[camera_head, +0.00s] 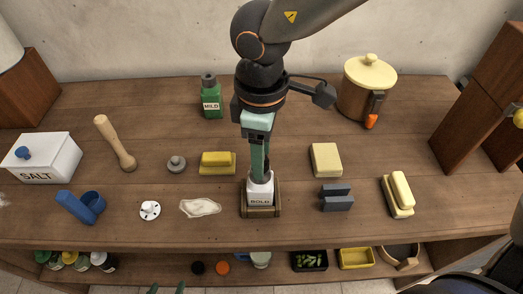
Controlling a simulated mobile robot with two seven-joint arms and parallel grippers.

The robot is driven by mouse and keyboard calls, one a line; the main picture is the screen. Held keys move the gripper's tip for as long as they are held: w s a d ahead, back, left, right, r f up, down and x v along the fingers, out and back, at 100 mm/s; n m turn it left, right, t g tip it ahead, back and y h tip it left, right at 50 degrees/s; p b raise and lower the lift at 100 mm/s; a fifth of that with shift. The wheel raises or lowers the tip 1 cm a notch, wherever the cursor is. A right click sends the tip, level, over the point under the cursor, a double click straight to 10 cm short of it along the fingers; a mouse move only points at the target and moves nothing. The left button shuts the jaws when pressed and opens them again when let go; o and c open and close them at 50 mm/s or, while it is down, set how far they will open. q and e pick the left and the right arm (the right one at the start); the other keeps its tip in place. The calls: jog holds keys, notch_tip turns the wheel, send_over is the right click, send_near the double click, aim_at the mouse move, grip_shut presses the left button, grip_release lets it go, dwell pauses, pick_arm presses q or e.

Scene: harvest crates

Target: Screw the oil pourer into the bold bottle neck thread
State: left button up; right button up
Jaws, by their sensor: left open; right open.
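The bold bottle (260,193) is white with a "BOLD" label and stands upright in a wooden holder (262,212) at the front middle of the table. My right gripper (260,172) points straight down over its neck, with its jaws open. A dark piece between the teal fingers at the neck may be the oil pourer. The fingers hide most of it, and I cannot tell whether it sits in the thread.
A green "MILD" bottle (211,100) stands behind. A lower shelf (140,268) holds small items.

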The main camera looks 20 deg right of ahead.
jog(key=n, duration=0.5)
jog(key=shift+n, duration=0.4)
jog(key=n, duration=0.6)
jog(key=shift+w, duration=0.15)
jog(key=c, duration=0.7)
jog(key=m, duration=0.7)
jog(key=o, duration=1)
jog(key=shift+o, duration=0.2)
notch_tip(320, 180, up, 12)
